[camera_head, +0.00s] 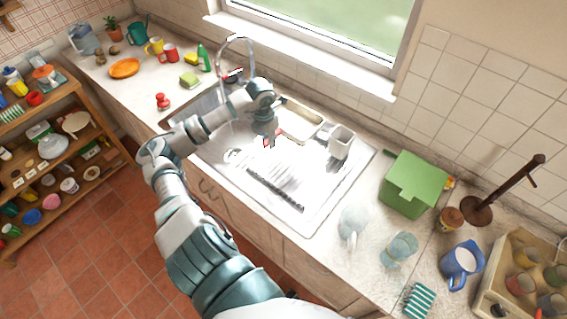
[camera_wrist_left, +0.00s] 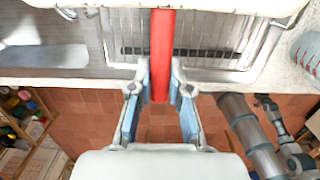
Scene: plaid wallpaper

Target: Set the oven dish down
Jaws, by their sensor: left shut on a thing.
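A cream, rectangular oven dish (camera_head: 300,119) shows over the back of the sink, just right of my left gripper (camera_head: 268,138). In the head view the fingers are small, with a red piece at their tips. In the left wrist view, my left gripper (camera_wrist_left: 160,88) is shut around a narrow red bar (camera_wrist_left: 162,50). The bar runs up towards the pale edge of the dish (camera_wrist_left: 110,5) at the top of that view. Most of the dish lies outside that view, and where bar and dish join is unclear. My right gripper is not in view.
The steel sink (camera_head: 325,200) with its ribbed drainer is below. A tap (camera_head: 236,40) stands behind and a white cup-like holder (camera_head: 341,142) to the right. A green box (camera_head: 412,185) and glassware crowd the right counter. The left counter has some clear room.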

